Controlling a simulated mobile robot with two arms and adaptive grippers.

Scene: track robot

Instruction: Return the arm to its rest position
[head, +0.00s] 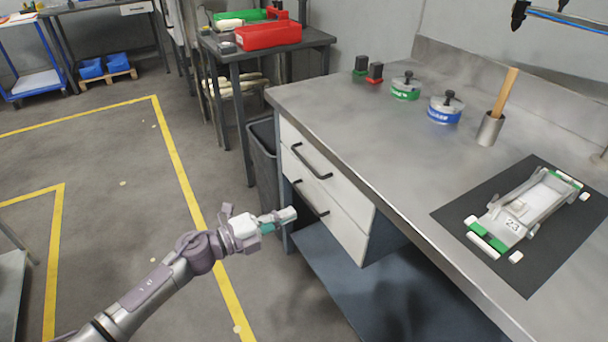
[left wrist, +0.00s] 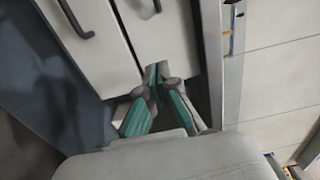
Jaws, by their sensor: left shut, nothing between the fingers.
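My left arm comes in from the lower left in the head view. Its gripper (head: 286,216) is beside the front of the workbench's drawers (head: 325,190), at about the height of the lower drawer. In the left wrist view the two fingers (left wrist: 158,85) meet at their tips, with nothing held between them. The drawer fronts and their dark handles show behind the fingers there; I cannot tell whether the gripper touches them. My right gripper is not in view.
The metal workbench (head: 350,110) carries a black mat (head: 450,213) with a white and green model car (head: 525,210), a cup (head: 489,130) and round tins. A dark bin (head: 262,150) stands beside the drawers. Open floor with yellow lines lies to the left.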

